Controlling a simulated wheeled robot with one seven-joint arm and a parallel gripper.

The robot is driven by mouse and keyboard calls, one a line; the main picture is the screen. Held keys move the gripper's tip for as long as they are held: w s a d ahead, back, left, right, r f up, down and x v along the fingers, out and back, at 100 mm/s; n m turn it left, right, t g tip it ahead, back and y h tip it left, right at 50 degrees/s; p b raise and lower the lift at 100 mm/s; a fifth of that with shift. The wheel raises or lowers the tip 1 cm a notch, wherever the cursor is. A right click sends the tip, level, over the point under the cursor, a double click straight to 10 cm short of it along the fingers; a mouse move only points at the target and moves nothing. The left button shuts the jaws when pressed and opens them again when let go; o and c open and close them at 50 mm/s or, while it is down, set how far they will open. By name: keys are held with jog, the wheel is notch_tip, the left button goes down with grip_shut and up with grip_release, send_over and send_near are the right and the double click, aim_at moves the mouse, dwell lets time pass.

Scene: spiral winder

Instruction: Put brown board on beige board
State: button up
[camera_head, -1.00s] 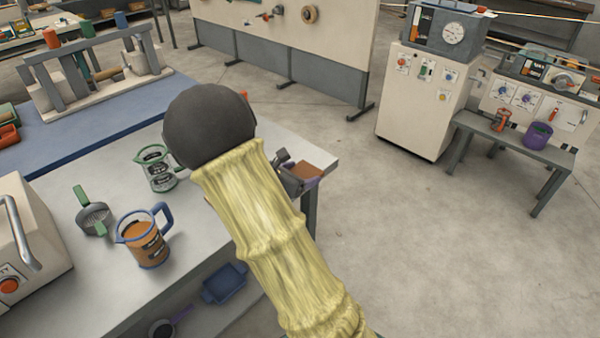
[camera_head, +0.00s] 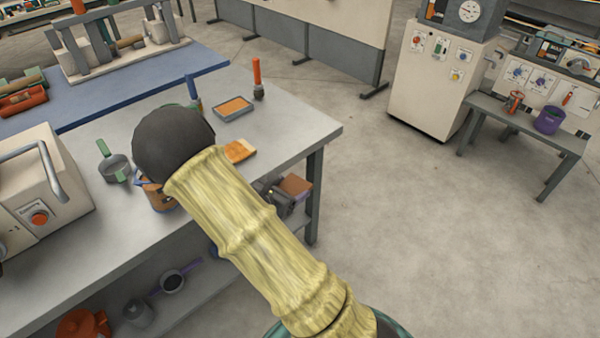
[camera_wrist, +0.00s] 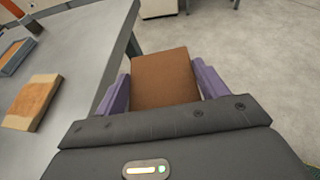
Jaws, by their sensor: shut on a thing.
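My gripper (camera_wrist: 164,84) is shut on the brown board (camera_wrist: 164,72), with a purple finger on each side of it in the wrist view. In the head view the brown board (camera_head: 296,186) shows just off the front right edge of the table, partly below it, near my wrist. The beige board (camera_wrist: 32,101) lies flat on the table to the left in the wrist view, with an orange-brown patch on top. In the head view the beige board (camera_head: 239,151) lies near the table's front edge, partly hidden by my arm.
A grey tray with an orange inside (camera_head: 233,109) and a red-handled tool (camera_head: 257,78) stand behind the beige board on the grey table (camera_head: 305,128). A blue-handled mug (camera_head: 158,196) is partly hidden by my arm.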

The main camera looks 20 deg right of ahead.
jog(key=s+a+f+n+t+y, duration=0.1)
jog(key=s+a+f, duration=0.2)
jog(key=a+f, duration=0.2)
jog(key=shift+s+a+f+t, duration=0.3)
jog(key=shift+s+a+f, duration=0.1)
jog(key=shift+f, duration=0.25)
jog(key=shift+n, duration=0.3)
